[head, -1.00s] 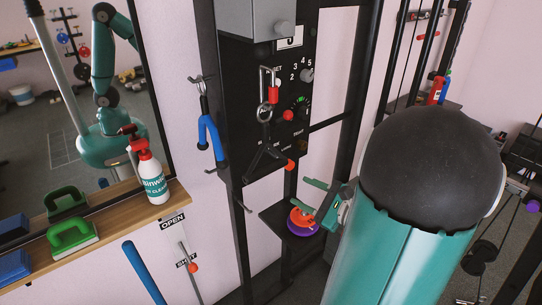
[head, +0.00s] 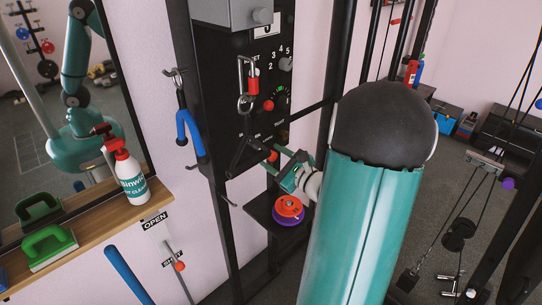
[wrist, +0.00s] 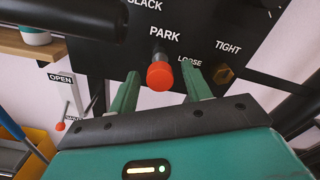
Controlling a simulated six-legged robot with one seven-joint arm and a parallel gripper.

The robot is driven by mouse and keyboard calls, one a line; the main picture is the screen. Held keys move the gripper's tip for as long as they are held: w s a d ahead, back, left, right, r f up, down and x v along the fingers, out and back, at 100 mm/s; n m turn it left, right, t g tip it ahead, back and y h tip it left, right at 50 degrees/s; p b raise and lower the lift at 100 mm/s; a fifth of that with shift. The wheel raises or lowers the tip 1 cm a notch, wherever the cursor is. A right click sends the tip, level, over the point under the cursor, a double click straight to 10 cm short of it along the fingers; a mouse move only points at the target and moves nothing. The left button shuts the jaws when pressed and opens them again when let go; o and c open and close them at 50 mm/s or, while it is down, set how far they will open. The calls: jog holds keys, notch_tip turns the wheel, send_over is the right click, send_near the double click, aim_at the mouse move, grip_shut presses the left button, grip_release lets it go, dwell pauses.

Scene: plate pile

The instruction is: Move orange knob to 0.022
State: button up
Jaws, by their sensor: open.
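The orange knob (head: 272,156) sits low on the black control panel (head: 228,105). In the wrist view the orange knob (wrist: 160,77) is a round red-orange end on a dark stem below the word PARK. My gripper (head: 283,166) is just right of it in the head view, close to the panel. In the wrist view the two green fingers of my gripper (wrist: 160,82) stand apart, one on each side of the knob. There is space between each finger and the knob. I cannot tell whether the knob is fully between the tips or slightly beyond them.
A small black shelf (head: 257,208) below my gripper bears orange and purple plates (head: 289,208). A black lever (head: 246,150) juts out left of the knob. A brass-coloured nut (wrist: 224,75) lies right of the fingers. A blue-handled tool (head: 190,130) hangs at left.

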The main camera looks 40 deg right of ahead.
jog(key=shift+w, duration=0.75)
jog(key=shift+s, duration=0.1)
grip_shut()
jog(key=shift+w+r, duration=0.1)
jog(key=shift+w, duration=1.2)
grip_release()
jog(key=shift+w, duration=0.2)
jog(key=shift+s, duration=0.2)
